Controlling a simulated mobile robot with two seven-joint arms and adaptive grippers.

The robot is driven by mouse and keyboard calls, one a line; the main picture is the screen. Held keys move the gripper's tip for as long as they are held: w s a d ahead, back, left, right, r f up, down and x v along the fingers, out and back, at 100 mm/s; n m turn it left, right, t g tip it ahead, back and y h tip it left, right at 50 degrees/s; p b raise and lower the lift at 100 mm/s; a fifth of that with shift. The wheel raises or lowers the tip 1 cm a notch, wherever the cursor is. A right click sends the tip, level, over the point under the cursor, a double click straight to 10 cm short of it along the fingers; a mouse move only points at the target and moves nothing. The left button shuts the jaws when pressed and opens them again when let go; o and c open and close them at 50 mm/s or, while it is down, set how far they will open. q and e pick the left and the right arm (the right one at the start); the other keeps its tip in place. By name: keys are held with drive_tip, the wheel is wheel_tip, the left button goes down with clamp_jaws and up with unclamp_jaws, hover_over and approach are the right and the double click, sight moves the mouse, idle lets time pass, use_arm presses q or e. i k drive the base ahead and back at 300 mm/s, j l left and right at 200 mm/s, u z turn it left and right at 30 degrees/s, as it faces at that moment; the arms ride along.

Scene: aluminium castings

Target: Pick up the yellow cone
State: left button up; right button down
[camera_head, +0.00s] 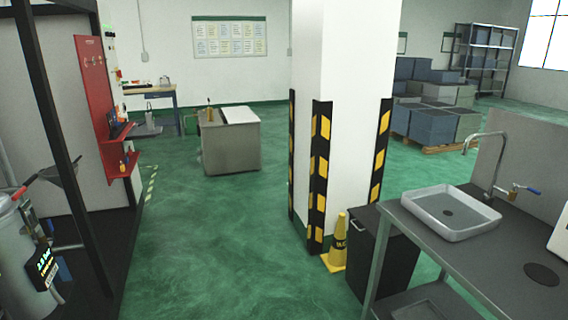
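The yellow cone (338,246) stands upright on the green floor in the camera_head view, right of centre near the bottom. Neither of my grippers shows in this view.
The white pillar (345,90) has black and yellow corner guards. A dark bin (381,256) and a metal table with a sink (450,212) stand at right. A black frame (62,140) and a red panel (97,90) are at left. Open green floor (215,235) lies between.

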sight(335, 260)
drive_tip(key=i, duration=1.7)
